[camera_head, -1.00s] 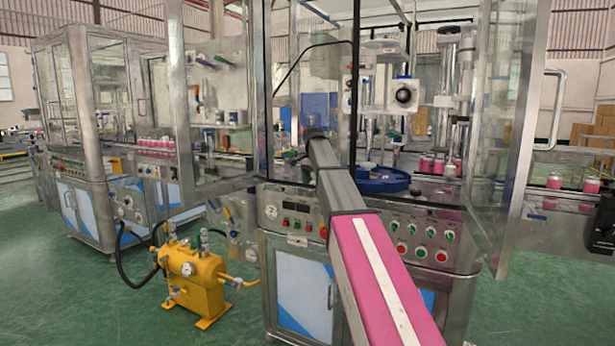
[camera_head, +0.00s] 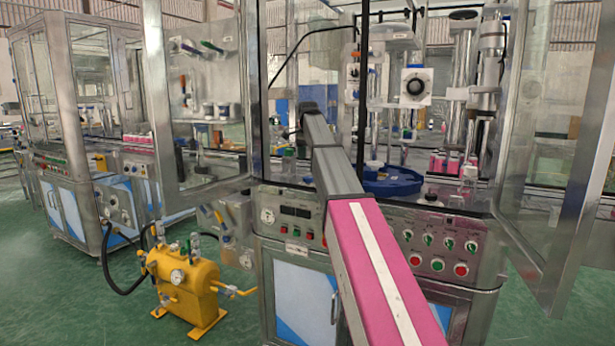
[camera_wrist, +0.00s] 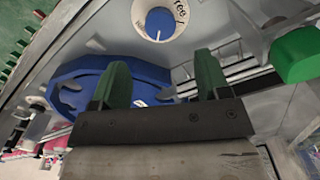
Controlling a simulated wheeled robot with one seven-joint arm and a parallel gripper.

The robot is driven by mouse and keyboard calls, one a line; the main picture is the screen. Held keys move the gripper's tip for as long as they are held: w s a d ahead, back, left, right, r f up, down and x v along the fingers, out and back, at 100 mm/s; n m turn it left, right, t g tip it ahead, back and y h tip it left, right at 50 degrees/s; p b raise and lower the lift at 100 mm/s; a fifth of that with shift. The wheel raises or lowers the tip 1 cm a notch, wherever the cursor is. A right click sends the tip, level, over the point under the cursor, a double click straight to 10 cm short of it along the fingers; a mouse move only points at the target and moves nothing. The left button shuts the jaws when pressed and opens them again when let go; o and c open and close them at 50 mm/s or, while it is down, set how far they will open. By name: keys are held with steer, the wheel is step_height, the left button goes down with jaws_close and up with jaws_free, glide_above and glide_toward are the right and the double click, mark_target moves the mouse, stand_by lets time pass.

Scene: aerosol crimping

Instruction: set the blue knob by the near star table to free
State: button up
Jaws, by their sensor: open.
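The blue knob (camera_wrist: 160,23) sits on a round white dial plate at the top of the wrist view. Lettering ending in "ree" shows at the plate's upper right, partly cut off by the frame edge. A small light mark shows at the knob's lower edge. My gripper (camera_wrist: 162,62) has two green fingers, apart and empty, below the knob in the picture and not touching it. The blue star table (camera_wrist: 75,72) lies behind the left finger; a blue table (camera_head: 400,184) also shows in the head view. There the knob and gripper cannot be made out.
A green rounded part (camera_wrist: 297,55) stands to the right of the fingers. In the head view, open glass doors (camera_head: 560,150) flank the machine opening. A control panel (camera_head: 440,245) is below, and a yellow tank unit (camera_head: 185,280) stands on the green floor at left.

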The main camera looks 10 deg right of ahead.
mark_target(308, 177)
step_height(308, 177, down, 9)
steer(key=shift+r, duration=0.2)
stand_by(0.3)
steer(key=c, duration=0.9)
